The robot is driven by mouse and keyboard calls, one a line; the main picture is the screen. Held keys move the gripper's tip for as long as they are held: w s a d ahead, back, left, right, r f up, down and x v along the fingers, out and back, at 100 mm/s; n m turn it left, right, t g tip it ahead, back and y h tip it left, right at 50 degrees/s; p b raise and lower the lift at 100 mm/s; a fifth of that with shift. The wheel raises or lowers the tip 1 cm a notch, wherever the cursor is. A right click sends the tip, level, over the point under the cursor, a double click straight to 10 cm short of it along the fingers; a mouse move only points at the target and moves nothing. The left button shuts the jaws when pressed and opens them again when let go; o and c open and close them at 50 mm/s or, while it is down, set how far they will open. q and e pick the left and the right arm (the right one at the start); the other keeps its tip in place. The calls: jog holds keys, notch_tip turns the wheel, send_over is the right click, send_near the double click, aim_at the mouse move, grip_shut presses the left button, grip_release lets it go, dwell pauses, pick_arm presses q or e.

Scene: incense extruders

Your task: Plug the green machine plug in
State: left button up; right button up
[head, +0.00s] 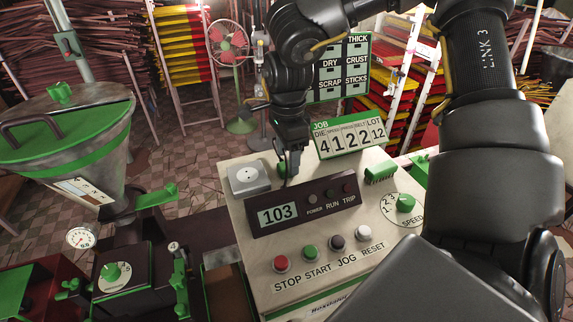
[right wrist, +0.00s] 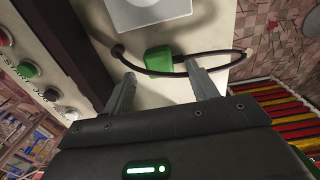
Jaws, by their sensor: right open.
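The green plug (right wrist: 159,59) lies on the pale top of the console (head: 235,205), with a dark cord (right wrist: 205,67) beside it. In the head view the plug (head: 282,169) is mostly hidden by my right gripper (head: 289,168). In the right wrist view my right gripper (right wrist: 160,76) is open, its two fingertips on either side of the near edge of the plug, with nothing held. The socket plate (head: 249,178) is on the console top, left of the gripper, and its edge shows in the right wrist view (right wrist: 150,12). My left gripper is not in view.
A dark display box (head: 303,207) reading 103 stands just in front of the plug. A job sign (head: 350,136) stands behind it. A speed knob (head: 405,203) and several buttons (head: 310,252) are on the console. A green-lidded hopper (head: 65,125) is at left.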

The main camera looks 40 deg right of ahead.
aim_at(287, 165)
jog(key=shift+f, duration=0.85)
jog(key=c, duration=1)
notch_tip(287, 165, up, 10)
jog(key=shift+r+b, duration=0.1)
jog(key=shift+b, duration=0.75)
jog(key=shift+s, duration=0.1)
